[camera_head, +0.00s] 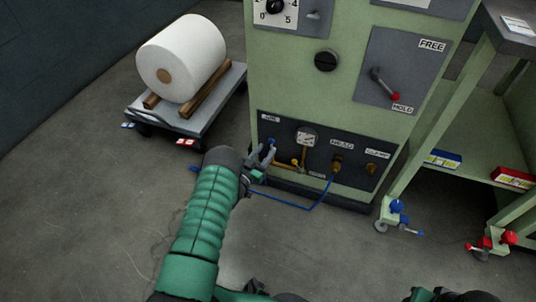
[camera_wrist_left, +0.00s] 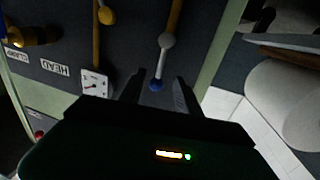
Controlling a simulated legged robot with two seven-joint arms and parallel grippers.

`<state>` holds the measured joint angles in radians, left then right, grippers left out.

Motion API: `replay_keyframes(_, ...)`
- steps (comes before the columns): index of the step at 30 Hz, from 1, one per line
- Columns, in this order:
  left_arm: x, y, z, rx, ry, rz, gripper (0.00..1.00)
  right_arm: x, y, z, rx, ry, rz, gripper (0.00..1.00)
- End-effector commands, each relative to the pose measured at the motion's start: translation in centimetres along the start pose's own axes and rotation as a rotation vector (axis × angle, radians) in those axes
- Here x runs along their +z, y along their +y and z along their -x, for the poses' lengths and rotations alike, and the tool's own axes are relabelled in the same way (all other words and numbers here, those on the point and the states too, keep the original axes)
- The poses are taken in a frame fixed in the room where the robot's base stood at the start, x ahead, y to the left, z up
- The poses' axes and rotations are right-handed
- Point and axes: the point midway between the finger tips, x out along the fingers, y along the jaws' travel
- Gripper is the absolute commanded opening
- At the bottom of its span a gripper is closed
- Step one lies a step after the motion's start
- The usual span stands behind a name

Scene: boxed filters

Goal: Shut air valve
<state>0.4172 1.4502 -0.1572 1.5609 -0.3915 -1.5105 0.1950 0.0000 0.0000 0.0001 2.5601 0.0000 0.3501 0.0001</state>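The air valve is on the dark lower panel (camera_head: 330,185) of the green machine, near a small label at the panel's left end. In the left wrist view the valve's lever (camera_wrist_left: 161,62) shows a grey round hub (camera_wrist_left: 167,40) and a blue tip (camera_wrist_left: 155,85); the blue tip also shows in the head view (camera_head: 271,141). My left gripper (camera_head: 270,154) is in front of this panel's left end. It is open, and the blue tip lies between its two fingers (camera_wrist_left: 158,92) in the picture; I see no clear contact.
A round gauge (camera_head: 306,137), brass fittings (camera_head: 337,163) and a blue hose (camera_head: 310,208) are right of the gripper. A FREE/HOLD lever (camera_head: 384,84) is higher up. A cart (camera_head: 213,104) with a white roll (camera_head: 190,55) stands left. The floor is mostly clear.

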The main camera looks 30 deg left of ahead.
Motion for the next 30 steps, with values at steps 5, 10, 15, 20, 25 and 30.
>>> replay_keyframes(5, 0.1, 0.1, -2.3, 0.002, 0.002, -0.002, 0.40, 0.3, 0.0, -1.4, 0.000, 0.000, 0.000, 0.36)
replay_keyframes(10, 0.0, 0.0, -2.6, 0.001, -0.001, 0.000, 0.40, 0.3, 0.0, -1.4, 0.000, 0.000, 0.000, 0.36)
replay_keyframes(15, 0.0, 0.0, -2.5, 0.001, -0.001, 0.000, 0.33, 0.3, 0.0, -1.3, 0.000, 0.000, 0.000, 0.36)
replay_keyframes(20, 0.0, 0.0, -2.5, 0.001, -0.001, 0.000, 0.12, 0.3, 0.0, -1.3, 0.000, 0.000, 0.000, 0.36)
replay_keyframes(25, -0.1, 0.0, -2.5, 0.000, 0.000, -0.001, 0.00, 0.3, 0.0, -1.3, 0.000, 0.000, 0.000, 0.36)
replay_keyframes(30, -0.2, 0.0, -2.5, 0.000, 0.003, -0.001, 0.00, 0.3, 0.0, -1.3, 0.000, 0.000, 0.000, 0.36)
